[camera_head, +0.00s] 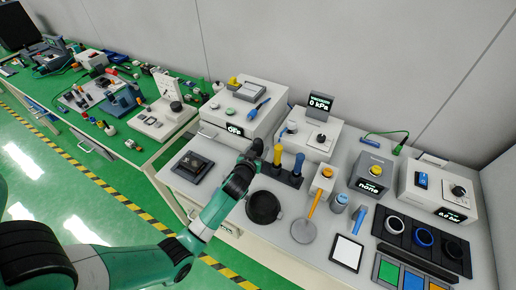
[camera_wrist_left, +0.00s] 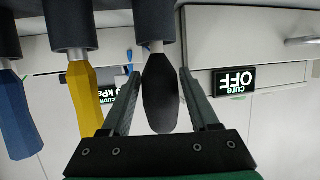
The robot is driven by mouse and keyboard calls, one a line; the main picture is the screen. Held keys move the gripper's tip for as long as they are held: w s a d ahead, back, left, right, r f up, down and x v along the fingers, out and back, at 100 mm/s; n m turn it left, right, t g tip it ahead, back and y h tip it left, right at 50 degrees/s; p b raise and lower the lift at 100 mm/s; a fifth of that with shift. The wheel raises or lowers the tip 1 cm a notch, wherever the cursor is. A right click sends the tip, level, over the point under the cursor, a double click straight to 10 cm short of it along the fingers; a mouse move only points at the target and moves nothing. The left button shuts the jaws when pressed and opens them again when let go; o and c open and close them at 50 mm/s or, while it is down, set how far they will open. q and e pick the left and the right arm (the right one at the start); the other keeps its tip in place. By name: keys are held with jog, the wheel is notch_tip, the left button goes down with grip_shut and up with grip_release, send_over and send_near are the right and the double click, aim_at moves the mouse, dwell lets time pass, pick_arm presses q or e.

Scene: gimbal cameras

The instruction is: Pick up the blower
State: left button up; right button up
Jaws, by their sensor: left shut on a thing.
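My left gripper (camera_head: 247,160) is at the left end of the dark tool rack (camera_head: 289,180) on the bench. In the left wrist view, my left gripper (camera_wrist_left: 160,112) has its two fingers on either side of a black bulb-shaped handle (camera_wrist_left: 160,95) and is shut on it. The handle's narrow end meets a dark round holder (camera_wrist_left: 154,20). I cannot tell for sure whether this is the blower. The gripper hides it in the head view. My right gripper is not in view.
A yellow handle (camera_head: 278,154) and a blue handle (camera_head: 298,164) stand close by in the rack. A black round dish (camera_head: 263,208) lies in front. The white cure box (camera_head: 243,108) is behind, and a dark square tray (camera_head: 193,166) lies to the left.

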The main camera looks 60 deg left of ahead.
aim_at(258, 139)
pick_arm(q)
grip_shut()
notch_tip(258, 139, up, 10)
jog(key=p, duration=0.4)
jog(key=o, duration=0.7)
grip_release()
grip_shut()
